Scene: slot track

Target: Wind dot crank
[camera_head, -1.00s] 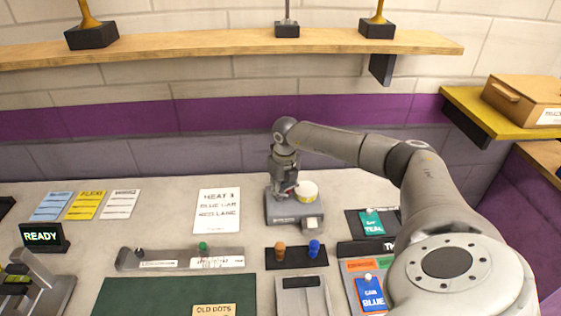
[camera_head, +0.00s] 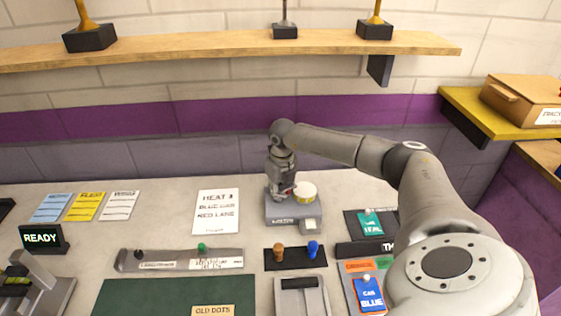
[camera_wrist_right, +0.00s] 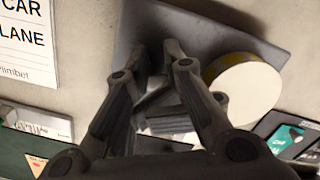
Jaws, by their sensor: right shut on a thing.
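The dot dispenser (camera_head: 285,209) is a grey block on the worktop with a white roll with a yellow edge (camera_head: 305,192) on its right side. A pale tab sticks out at its front. My right gripper (camera_head: 284,192) is lowered onto the dispenser just left of the roll, with a small red part showing beside it. In the right wrist view, the fingers (camera_wrist_right: 152,55) are close together over the dispenser's grey top (camera_wrist_right: 225,35), with the roll (camera_wrist_right: 245,92) to their right. The crank is mostly hidden by the fingers. My left gripper is out of view.
A black block with orange and blue pegs (camera_head: 278,252) stands in front of the dispenser. A card (camera_head: 216,212) reading HEAT lies to its left. A grey bar (camera_head: 180,260), green mat (camera_head: 150,300) and card trays (camera_head: 362,268) are nearby. A wooden shelf (camera_head: 230,45) hangs above.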

